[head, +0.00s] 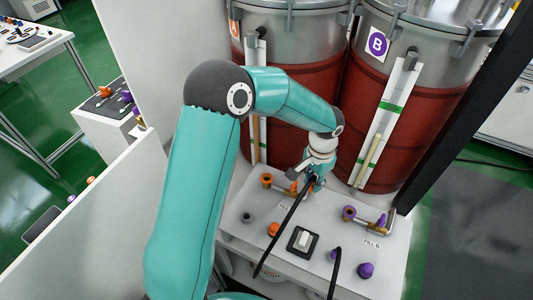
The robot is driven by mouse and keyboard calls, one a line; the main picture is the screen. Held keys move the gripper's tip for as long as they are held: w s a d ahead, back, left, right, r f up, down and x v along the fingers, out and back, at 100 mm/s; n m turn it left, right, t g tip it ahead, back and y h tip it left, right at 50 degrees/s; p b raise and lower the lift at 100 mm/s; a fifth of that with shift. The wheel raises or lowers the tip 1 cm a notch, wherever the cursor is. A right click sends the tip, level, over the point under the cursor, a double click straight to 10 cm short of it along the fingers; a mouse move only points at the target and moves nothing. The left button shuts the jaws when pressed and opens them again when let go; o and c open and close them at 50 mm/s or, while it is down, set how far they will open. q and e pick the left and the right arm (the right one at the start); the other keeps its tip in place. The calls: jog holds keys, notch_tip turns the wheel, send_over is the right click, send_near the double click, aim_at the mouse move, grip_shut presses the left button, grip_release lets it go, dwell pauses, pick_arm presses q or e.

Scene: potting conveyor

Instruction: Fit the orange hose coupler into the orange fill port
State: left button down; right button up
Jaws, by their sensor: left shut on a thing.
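The orange fill port (267,180) is an orange ring at the left end of a short brass pipe on the pale bench top, in front of the left drum. My left gripper (313,184) is at the bench's back, to the right of this port and apart from it in the picture. It is shut on the end of a black hose (287,225), which runs down to the bench's front. The orange hose coupler at that end is mostly hidden by the fingers, and I cannot make out its tilt. My right gripper is not in view.
A purple fill port (348,212) stands to the right. An orange knob (273,230), a black switch plate (303,241), a purple coupler (333,255) with its own hose and a purple knob (366,270) occupy the front. Two red drums (430,120) block the back.

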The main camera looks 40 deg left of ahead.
pick_arm(q)
jog(key=s+a+r+m+b, duration=0.25)
jog(key=a+m, duration=0.35)
jog(key=a, duration=0.9)
jog(key=shift+m, duration=0.3)
jog(key=shift+s+a+f+b, duration=0.1)
jog(key=shift+s+f+b, duration=0.1)
jog(key=shift+f+b, duration=1.2)
jog(key=shift+s+a+f+b, duration=0.15)
jog(key=shift+f+b, duration=0.75)
jog(key=shift+f, duration=0.9)
jog(key=shift+d+f+b, duration=0.1)
jog(key=shift+f+b, duration=0.9)
jog(key=shift+f, duration=0.45)
jog(key=c, duration=0.9)
grip_release()
jog(key=shift+r, duration=0.1)
notch_tip(320, 180, up, 12)
jog(key=shift+w, duration=0.1)
